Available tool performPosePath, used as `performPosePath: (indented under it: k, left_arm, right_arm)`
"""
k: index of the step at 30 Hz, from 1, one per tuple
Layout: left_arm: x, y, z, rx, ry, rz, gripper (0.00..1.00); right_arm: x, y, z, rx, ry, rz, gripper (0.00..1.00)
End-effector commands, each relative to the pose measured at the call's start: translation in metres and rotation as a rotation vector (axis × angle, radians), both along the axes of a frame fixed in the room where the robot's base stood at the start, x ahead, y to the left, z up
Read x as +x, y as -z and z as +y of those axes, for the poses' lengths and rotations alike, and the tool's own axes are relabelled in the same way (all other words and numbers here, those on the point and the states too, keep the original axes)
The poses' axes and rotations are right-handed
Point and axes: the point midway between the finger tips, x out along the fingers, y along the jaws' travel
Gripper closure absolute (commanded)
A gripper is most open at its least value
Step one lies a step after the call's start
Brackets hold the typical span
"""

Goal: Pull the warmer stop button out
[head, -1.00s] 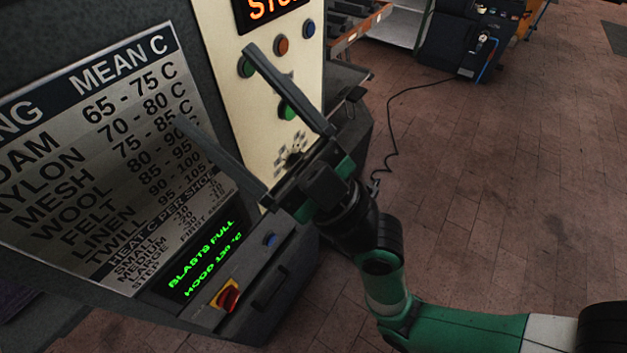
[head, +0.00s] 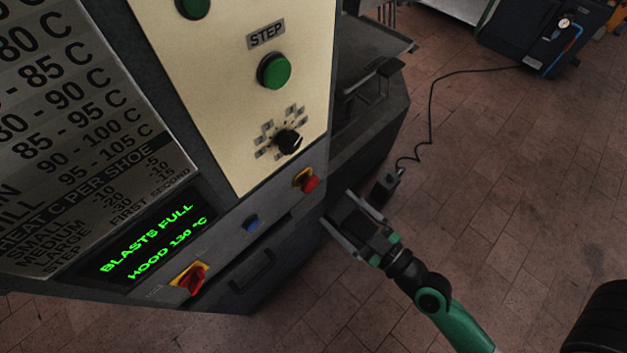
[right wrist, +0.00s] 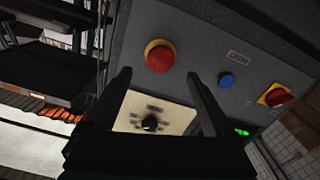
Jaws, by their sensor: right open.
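A red mushroom button (head: 307,182) with a yellow ring sits at the right end of the dark lower strip of the machine. It also shows in the right wrist view (right wrist: 160,56), just beyond and between the fingertips. I cannot read a label that names it. My right gripper (head: 337,208) is open and empty, in front of and to the lower right of the button, apart from it. Its two fingers also show in the right wrist view (right wrist: 160,74), spread wide and pointing toward the panel. My left gripper is not in view.
On the same strip are a blue button (head: 251,223) and a red rotary switch (head: 190,278) on a yellow plate. Above are a black dial (head: 288,141) and a green button (head: 274,71) on the cream panel. A handle (head: 252,271) is below. Open floor lies right.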

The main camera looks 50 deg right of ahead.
Motion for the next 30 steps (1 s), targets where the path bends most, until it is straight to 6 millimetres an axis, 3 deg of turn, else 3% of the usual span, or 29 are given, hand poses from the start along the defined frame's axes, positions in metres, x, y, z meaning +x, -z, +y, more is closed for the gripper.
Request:
performPosePath:
  k: [1,4,10,15,22,23,30]
  left_arm:
    - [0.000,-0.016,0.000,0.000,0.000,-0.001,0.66]
    - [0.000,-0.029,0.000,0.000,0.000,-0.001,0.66]
    - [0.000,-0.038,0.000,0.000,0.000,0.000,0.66]
    - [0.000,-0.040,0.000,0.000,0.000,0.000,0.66]
    - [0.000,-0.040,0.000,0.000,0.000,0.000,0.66]
    - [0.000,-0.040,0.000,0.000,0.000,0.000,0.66]
    - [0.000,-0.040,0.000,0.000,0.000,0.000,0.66]
  right_arm:
    - [0.012,-0.009,0.000,0.000,-0.003,-0.002,0.12]
    - [0.036,-0.010,-0.003,-0.002,-0.002,-0.003,0.12]
    - [0.074,-0.004,-0.006,-0.001,-0.001,-0.003,0.12]
    - [0.088,-0.002,-0.008,0.000,-0.001,-0.001,0.12]
    - [0.089,-0.001,-0.008,0.000,-0.001,-0.001,0.12]
    - [0.089,-0.001,-0.008,0.000,-0.001,-0.001,0.14]
    - [0.089,-0.001,-0.008,0.000,-0.001,-0.001,0.57]
